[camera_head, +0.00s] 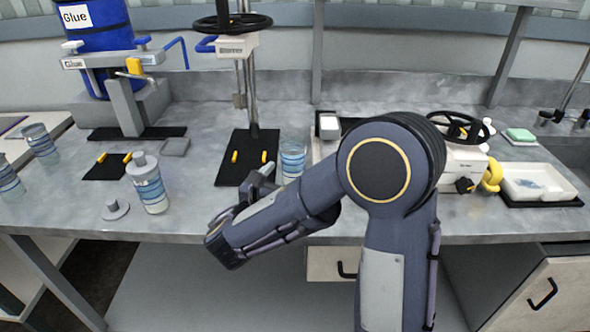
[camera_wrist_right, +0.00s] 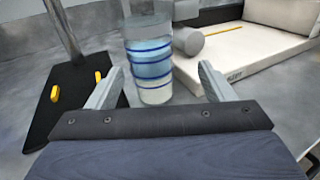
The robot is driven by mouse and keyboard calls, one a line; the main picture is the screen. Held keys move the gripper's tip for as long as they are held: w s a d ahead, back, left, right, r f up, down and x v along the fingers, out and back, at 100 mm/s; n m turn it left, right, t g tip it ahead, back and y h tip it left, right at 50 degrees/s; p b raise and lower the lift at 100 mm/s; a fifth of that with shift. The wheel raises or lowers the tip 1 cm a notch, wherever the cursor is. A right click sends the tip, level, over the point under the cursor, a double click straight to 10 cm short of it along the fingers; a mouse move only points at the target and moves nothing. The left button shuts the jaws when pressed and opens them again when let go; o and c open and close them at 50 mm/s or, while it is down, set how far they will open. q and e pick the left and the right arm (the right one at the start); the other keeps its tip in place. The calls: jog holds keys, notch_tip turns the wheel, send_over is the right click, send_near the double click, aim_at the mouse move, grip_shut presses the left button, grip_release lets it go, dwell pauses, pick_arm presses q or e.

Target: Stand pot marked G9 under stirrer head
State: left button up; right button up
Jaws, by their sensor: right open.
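A clear pot with blue bands (camera_head: 292,160) stands upright on the counter, just right of the stirrer's black base (camera_head: 228,172). No G9 mark is readable on it. The stirrer head (camera_head: 238,48), with a handwheel on top, sits on a post above that base, which has two yellow blocks and no pot on it. My right gripper (camera_head: 262,174) is open, low in front of the base and the pot. In the right wrist view the banded pot (camera_wrist_right: 150,65) stands ahead, between the lines of the two open fingers (camera_wrist_right: 158,88), with nothing held. My left gripper is out of view.
Other banded pots stand at left: a lidded one (camera_head: 150,190) and an open one (camera_head: 40,145). A loose lid (camera_head: 116,210) lies near the front edge. The glue dispenser (camera_head: 95,45) stands back left. A white tray (camera_head: 540,184) is at right.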

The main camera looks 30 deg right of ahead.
aim_at(296, 153)
jog(key=shift+w+a+n+t, duration=0.15)
jog(key=shift+w+n+t, duration=0.15)
jog(key=shift+w+t, duration=0.1)
jog(key=x, duration=0.8)
jog(key=shift+w+r+p, duration=0.15)
jog(key=shift+r+p, duration=0.1)
jog(key=shift+p, duration=0.05)
jog(key=c, duration=1.2)
